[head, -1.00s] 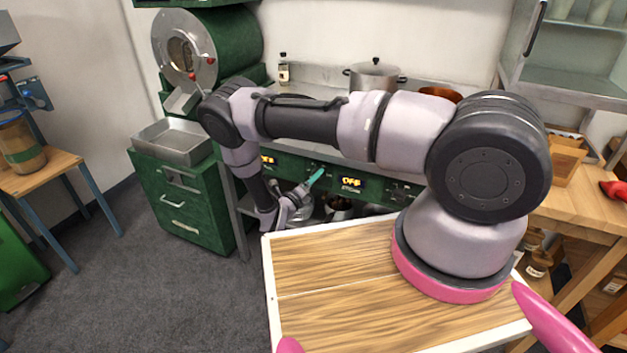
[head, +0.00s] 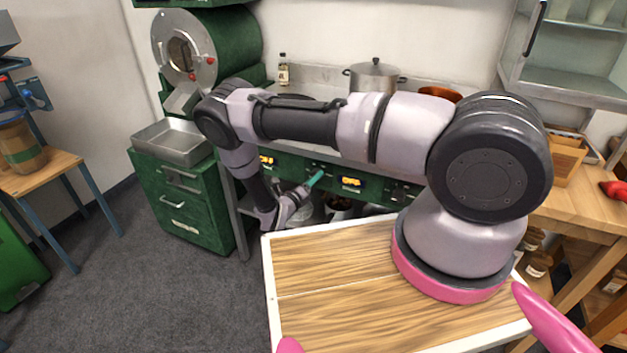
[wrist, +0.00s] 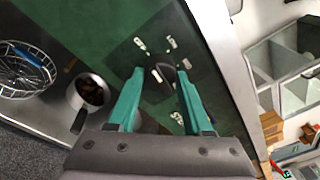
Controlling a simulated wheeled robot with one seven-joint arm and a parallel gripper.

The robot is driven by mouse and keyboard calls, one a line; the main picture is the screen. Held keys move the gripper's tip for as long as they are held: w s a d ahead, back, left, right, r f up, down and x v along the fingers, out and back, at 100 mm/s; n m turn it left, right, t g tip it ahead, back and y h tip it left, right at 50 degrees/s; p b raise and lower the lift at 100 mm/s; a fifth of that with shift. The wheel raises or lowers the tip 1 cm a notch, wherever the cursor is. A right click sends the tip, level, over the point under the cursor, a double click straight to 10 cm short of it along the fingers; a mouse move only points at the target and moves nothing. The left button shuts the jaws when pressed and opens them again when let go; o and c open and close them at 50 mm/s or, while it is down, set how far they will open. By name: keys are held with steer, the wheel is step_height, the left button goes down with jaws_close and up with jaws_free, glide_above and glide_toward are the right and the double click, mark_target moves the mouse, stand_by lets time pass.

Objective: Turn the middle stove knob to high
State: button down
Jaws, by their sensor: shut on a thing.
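The stove's green control panel (head: 335,177) shows in the head view below the counter. My gripper (wrist: 161,80) is shut on this knob, with one finger on each side. In the head view my gripper (head: 316,178) reaches up to the panel between the two displays. The knob's pointer direction is not clear.
A lidded pot (head: 374,76) and a copper pan (head: 440,93) stand on the stove top. Below the panel, a wire basket (wrist: 25,70) and a small pot with dark contents (wrist: 90,92) sit on a shelf. A wooden-topped surface (head: 335,280) lies in front.

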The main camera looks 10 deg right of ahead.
steer(key=shift+s+r+m+t+y, duration=0.1)
steer(key=shift+m+t+y, duration=0.4)
steer(key=shift+m, duration=4.75)
steer(key=shift+w+f+m+t+y, duration=0.1)
steer(key=shift+m+t+y, duration=0.45)
steer(key=shift+m, duration=4.65)
steer(key=shift+s+r+m+t+y, duration=0.1)
steer(key=shift+m+t+y, duration=0.4)
steer(key=shift+m, duration=4.75)
steer(key=shift+c, duration=1.6)
jaws_free()
